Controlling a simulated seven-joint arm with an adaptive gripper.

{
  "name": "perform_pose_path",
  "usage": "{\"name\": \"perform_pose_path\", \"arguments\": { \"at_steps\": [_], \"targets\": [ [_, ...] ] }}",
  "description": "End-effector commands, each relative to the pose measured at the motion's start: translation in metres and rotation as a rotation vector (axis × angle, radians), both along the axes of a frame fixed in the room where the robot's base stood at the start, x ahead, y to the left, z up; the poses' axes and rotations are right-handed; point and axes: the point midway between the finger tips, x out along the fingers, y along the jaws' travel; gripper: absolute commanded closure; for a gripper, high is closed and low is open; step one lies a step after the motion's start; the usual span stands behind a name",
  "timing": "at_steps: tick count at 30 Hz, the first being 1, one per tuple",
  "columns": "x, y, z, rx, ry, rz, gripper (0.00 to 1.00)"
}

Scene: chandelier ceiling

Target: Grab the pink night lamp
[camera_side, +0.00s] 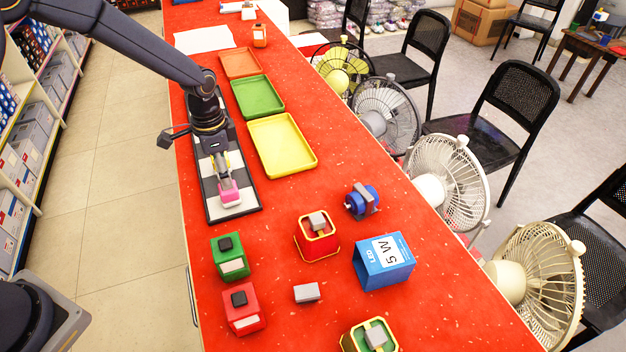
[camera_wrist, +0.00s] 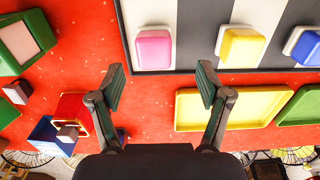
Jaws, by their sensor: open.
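The pink night lamp (camera_side: 231,194) sits on a black-and-white striped board (camera_side: 222,213) at its near end in the side view. It has a pink cap on a white base. In the wrist view the pink lamp (camera_wrist: 153,48) is near the top centre, beyond the fingertips. My gripper (camera_wrist: 160,84) is open, with nothing between its two fingers. In the side view my gripper is above the board, close to the pink lamp; the exact height gap is hard to tell. A yellow lamp (camera_wrist: 241,46) and a blue lamp (camera_wrist: 304,46) sit along the board.
A yellow tray (camera_side: 283,146), a green tray (camera_side: 258,97) and an orange tray (camera_side: 240,63) lie beside the board. Green (camera_side: 230,257) and red (camera_side: 242,306) boxes, a blue box (camera_side: 384,262) and a grey block (camera_side: 307,293) stand nearer. Fans (camera_side: 447,182) line the right edge.

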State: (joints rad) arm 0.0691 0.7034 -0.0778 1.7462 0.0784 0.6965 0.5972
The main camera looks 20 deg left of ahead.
Motion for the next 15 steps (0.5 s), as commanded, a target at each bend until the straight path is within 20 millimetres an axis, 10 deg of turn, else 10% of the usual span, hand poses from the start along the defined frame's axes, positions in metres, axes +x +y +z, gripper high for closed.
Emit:
{"name": "perform_pose_path", "arguments": {
  "at_steps": [15],
  "targets": [
    [-0.006, -0.005, -0.059, 0.000, 0.000, 0.001, 0.23]
  ]
}}
